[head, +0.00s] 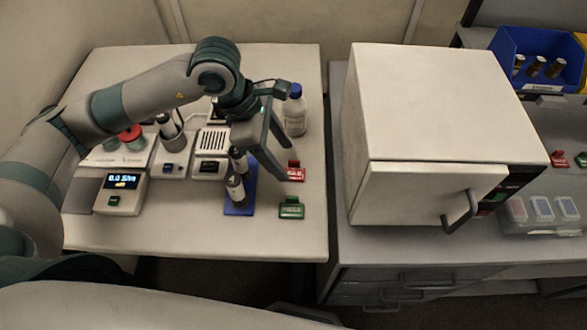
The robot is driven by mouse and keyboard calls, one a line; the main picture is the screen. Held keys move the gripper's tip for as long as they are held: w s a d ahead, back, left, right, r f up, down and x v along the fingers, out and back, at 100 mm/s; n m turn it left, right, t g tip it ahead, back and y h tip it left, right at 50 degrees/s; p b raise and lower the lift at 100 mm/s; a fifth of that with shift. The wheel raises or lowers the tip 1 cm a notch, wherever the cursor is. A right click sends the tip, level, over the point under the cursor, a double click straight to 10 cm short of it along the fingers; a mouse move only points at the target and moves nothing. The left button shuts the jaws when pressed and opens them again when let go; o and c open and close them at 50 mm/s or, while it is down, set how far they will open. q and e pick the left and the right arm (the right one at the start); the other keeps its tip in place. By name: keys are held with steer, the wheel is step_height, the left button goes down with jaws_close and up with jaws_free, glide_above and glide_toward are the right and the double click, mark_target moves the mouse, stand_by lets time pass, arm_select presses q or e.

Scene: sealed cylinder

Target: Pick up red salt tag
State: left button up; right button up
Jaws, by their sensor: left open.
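A red tag (296,172) with pale lettering, too small to read, sits on the left table near its right edge. My left gripper (286,162) comes down from the upper left. It is open, with its fingertips close to the red tag and overlapping its left side in the head view. Whether they touch it I cannot tell, and nothing is seen held. A second red tag (559,159) lies far right on the other bench, its lettering also unreadable. My right gripper is not in view.
A green tag (291,208) sits just in front of the red one. Dark and grey vials stand on a blue pad (240,208) to the left. A large white box oven (430,110) stands right, across a gap.

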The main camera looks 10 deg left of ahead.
mark_target(296, 172)
arm_select(q)
steer(key=shift+w+d+f+p, duration=0.15)
steer(key=shift+d+f+p, duration=0.1)
steer(key=shift+f+p, duration=0.3)
steer(key=p+x, duration=0.1)
steer(key=x, duration=0.1)
steer(key=shift+w+d+f+p, duration=0.2)
steer(key=shift+f+p, duration=0.15)
steer(key=shift+p, duration=0.05)
steer(key=shift+d+f, duration=0.15)
steer(key=shift+f, duration=0.4)
steer(key=c, duration=1.1)
